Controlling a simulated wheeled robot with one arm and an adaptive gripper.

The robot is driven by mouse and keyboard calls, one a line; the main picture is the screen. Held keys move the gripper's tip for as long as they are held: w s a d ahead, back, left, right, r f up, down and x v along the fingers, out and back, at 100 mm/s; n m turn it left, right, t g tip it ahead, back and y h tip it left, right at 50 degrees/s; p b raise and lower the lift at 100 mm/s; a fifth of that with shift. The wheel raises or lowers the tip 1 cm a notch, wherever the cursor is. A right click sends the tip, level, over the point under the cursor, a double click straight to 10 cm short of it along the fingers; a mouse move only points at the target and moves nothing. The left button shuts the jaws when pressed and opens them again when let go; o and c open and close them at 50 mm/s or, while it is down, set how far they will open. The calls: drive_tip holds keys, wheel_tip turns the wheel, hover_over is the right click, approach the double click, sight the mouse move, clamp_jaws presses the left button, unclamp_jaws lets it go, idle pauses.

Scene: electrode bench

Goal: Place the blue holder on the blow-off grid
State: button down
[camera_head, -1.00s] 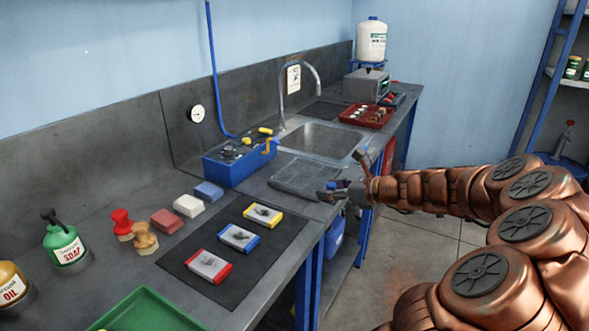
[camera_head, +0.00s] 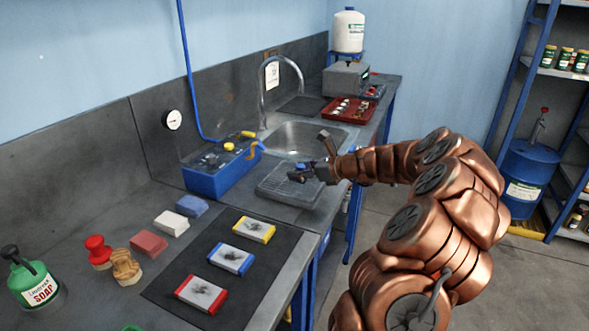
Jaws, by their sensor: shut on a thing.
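My gripper (camera_head: 296,172) is over the right part of the blow-off grid (camera_head: 274,190), a dark ribbed plate in front of the sink. It is shut on the blue holder (camera_head: 300,166), a small piece with a blue part showing at the jaws. The rest of the holder is hidden by the fingers or too small to make out. I cannot tell whether the holder touches the grid or hangs just above it.
A blue box with yellow handles (camera_head: 222,168) stands left of the grid. The sink (camera_head: 300,137) and its tall tap (camera_head: 272,85) are behind. A dark mat (camera_head: 263,267) with red, blue and yellow framed pads lies in front. Colored blocks (camera_head: 171,223) stand left of it.

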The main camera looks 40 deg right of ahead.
drive_tip(key=w+d, duration=0.1)
drive_tip(key=w, duration=0.1)
drive_tip(key=w+p, duration=0.1)
drive_tip(key=w, duration=0.1)
drive_tip(key=w+d, duration=0.1)
drive_tip(key=w, duration=0.1)
drive_tip(key=shift+w+d+f, duration=0.3)
drive_tip(key=shift+w, duration=0.05)
drive_tip(key=shift+f+p, duration=0.55)
drive_tip(key=shift+f, duration=1.2)
drive_tip(key=shift+f, duration=0.15)
drive_tip(key=shift+c, duration=2.1)
unclamp_jaws()
